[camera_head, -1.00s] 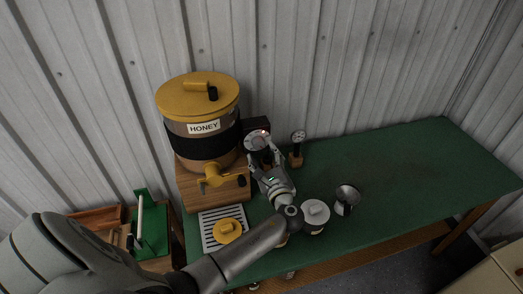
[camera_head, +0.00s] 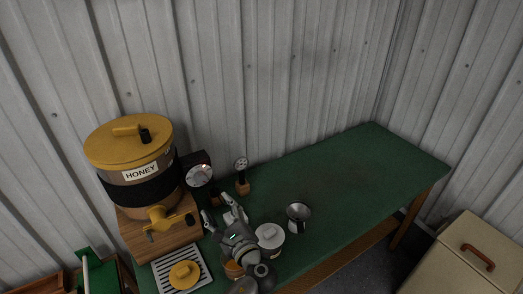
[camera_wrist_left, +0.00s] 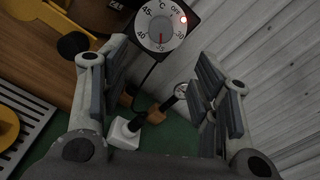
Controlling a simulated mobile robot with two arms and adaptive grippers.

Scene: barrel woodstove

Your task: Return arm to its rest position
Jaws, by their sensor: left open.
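My left gripper (camera_head: 217,207) is open and empty, over the green table in front of the black control box with its round white dial (camera_head: 200,174). In the left wrist view the dial (camera_wrist_left: 160,27) shows temperature marks and a lit red lamp, beyond the spread fingers (camera_wrist_left: 155,80) and apart from them. A small white block (camera_wrist_left: 122,132) lies low between the fingers. The honey tank (camera_head: 140,190) with its yellow lid and tap stands left of the gripper. My right gripper is in neither view.
A gauge on a wooden block (camera_head: 243,187) stands behind the gripper. A white-lidded jar (camera_head: 270,236) and a metal funnel cup (camera_head: 299,213) stand to its right. A slatted drip tray (camera_head: 196,262) holds a yellow lid (camera_head: 184,274). The right of the green table (camera_head: 375,165) is clear.

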